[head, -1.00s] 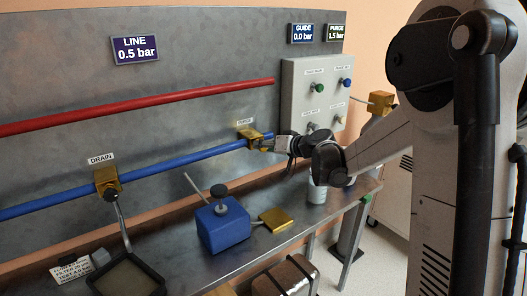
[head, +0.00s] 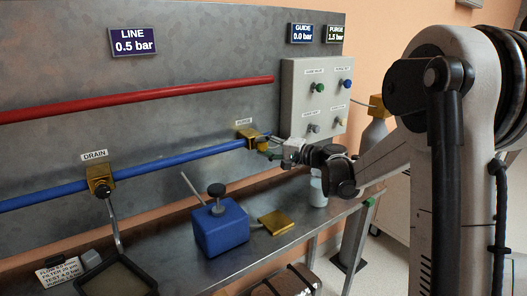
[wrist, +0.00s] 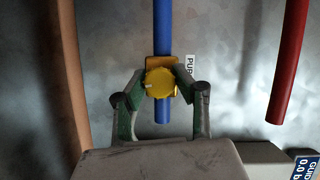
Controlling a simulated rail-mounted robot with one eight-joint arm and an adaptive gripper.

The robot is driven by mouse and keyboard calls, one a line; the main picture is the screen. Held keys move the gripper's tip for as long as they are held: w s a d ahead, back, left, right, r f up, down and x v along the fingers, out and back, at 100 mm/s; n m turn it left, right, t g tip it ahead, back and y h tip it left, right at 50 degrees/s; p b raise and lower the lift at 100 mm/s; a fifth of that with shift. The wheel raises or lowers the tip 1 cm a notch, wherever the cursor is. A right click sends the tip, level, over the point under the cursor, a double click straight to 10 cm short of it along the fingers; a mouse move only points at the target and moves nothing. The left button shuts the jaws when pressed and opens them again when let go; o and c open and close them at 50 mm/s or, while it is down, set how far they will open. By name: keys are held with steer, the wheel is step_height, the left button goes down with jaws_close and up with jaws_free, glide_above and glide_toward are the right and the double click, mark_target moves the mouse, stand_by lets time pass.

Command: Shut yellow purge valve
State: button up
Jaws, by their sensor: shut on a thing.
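The yellow purge valve (wrist: 160,83) shows in the wrist view as a round yellow knob with a pale mark at its left, in front of a brass body on the blue pipe. In the head view the brass valve body (head: 247,137) sits under the PURGE label, its knob largely hidden. My gripper (wrist: 160,84) has one finger on each side of the knob and is shut on it. In the head view my gripper (head: 268,153) reaches the valve from the right. The purge display (head: 334,34) seems to read 1.5 bar.
A grey control panel (head: 298,100) with several knobs stands behind and right of my gripper. A red pipe (head: 150,97) runs above the blue pipe (head: 150,168). The drain valve (head: 100,181), a blue box (head: 221,230) and a brass block (head: 277,222) are to the left and below.

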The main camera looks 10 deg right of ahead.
steer(key=shift+m+b, duration=0.35)
steer(key=shift+m, duration=0.35)
steer(key=shift+y, duration=0.4)
steer(key=o, duration=1.2)
steer(key=shift+c, duration=0.2)
steer(key=v, duration=1.2)
steer(key=shift+s, duration=0.1)
